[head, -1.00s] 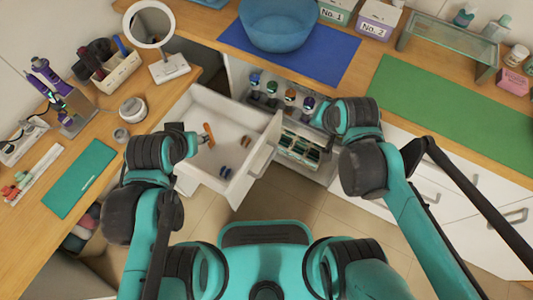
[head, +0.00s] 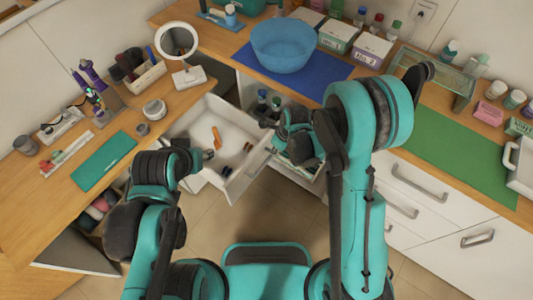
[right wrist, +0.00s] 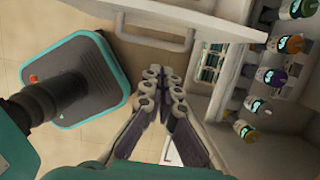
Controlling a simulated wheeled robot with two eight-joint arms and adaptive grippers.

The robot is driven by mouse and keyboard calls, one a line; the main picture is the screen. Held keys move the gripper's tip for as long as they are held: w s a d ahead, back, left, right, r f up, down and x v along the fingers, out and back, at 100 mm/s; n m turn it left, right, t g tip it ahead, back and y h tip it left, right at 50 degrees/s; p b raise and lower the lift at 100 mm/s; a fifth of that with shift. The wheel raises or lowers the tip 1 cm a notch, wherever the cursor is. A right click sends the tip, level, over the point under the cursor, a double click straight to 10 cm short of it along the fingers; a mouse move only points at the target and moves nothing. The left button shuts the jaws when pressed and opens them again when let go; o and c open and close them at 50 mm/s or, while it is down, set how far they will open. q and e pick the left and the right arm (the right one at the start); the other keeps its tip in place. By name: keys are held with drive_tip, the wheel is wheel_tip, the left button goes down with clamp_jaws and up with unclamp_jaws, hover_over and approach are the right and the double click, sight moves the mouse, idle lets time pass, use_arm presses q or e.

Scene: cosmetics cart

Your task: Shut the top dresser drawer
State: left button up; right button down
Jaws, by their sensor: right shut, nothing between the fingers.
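The white top dresser drawer (head: 237,116) stands pulled out at the corner between the counters. An orange item (head: 216,137) and a few small items lie inside. The drawer front with its bar handle (right wrist: 150,42) shows at the top of the right wrist view. My right gripper (head: 270,122) is beside the drawer's right side in the head view. Its fingers (right wrist: 164,76) are shut and empty, apart from the handle. My left gripper (head: 207,154) hangs by the drawer's left side; its fingers are too small to read.
An open compartment with several bottles (right wrist: 270,76) lies beside the drawer. A round mirror (head: 177,40) and a blue bowl (head: 283,47) stand on the counters above. Closed white drawers (head: 420,185) line the right. The tiled floor in front is clear.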

drive_tip(key=b, duration=0.3)
approach(262, 153)
drive_tip(key=s+d+f, duration=0.1)
drive_tip(key=s+f, duration=0.3)
drive_tip(key=s, duration=0.1)
drive_tip(key=w+a, duration=0.3)
drive_tip(key=shift+r+b, duration=0.1)
drive_tip(key=shift+b, duration=0.3)
